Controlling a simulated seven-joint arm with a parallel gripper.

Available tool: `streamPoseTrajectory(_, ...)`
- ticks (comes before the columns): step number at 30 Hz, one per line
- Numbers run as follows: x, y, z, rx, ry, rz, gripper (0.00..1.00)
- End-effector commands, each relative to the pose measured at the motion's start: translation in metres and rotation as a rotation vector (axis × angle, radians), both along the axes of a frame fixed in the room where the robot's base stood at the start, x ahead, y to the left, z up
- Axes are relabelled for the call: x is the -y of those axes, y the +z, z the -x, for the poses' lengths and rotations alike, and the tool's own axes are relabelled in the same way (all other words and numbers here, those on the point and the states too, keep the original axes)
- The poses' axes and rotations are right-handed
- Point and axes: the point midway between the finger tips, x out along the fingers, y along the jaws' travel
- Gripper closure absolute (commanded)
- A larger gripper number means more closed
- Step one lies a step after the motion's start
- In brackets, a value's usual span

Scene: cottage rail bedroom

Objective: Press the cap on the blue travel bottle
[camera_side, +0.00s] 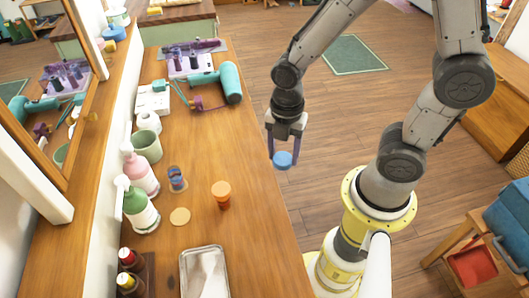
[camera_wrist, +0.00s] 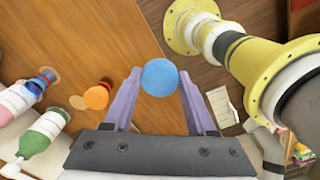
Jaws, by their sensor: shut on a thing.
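My gripper (camera_side: 284,148) has purple fingers shut on a round blue cap (camera_side: 283,160), held in the air around the counter's right edge. In the wrist view the blue cap (camera_wrist: 160,77) sits between the fingertips.
An orange bottle with an orange cap (camera_side: 221,194) and a flat tan disc (camera_side: 180,216) are near the small bottle. Pink (camera_side: 140,176) and green (camera_side: 140,211) pump bottles line the wall side. A metal tray (camera_side: 204,272) lies in front; a teal hair dryer (camera_side: 229,83) lies behind.

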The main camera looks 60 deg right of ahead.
Motion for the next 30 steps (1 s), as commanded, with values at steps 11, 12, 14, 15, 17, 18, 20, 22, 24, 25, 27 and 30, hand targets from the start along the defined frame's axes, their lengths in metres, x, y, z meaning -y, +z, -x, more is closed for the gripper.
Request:
streamPoseTrajectory(11, -0.001, 0.023, -0.003, 0.005, -0.046, -0.001, 0.94)
streamPoseTrajectory(12, -0.003, 0.027, -0.014, 0.005, -0.055, -0.001, 0.94)
streamPoseTrajectory(14, -0.007, 0.034, -0.033, 0.004, -0.064, -0.001, 0.94)
streamPoseTrajectory(15, -0.010, 0.038, -0.046, 0.004, -0.069, -0.001, 0.94)
streamPoseTrajectory(17, -0.016, 0.044, -0.066, 0.002, -0.075, 0.000, 0.94)
streamPoseTrajectory(18, -0.021, 0.047, -0.080, 0.002, -0.077, 0.000, 0.94)
streamPoseTrajectory(20, -0.028, 0.051, -0.099, 0.001, -0.082, 0.000, 0.94)
streamPoseTrajectory(22, -0.037, 0.055, -0.121, 0.000, -0.083, 0.000, 0.94)
streamPoseTrajectory(24, -0.047, 0.057, -0.143, 0.001, -0.083, 0.000, 0.94)
streamPoseTrajectory(25, -0.051, 0.057, -0.152, -0.001, -0.083, 0.000, 0.94)
streamPoseTrajectory(27, -0.063, 0.057, -0.173, -0.001, -0.078, 0.000, 0.94)
streamPoseTrajectory(30, -0.080, 0.053, -0.202, -0.001, -0.071, 0.000, 0.94)
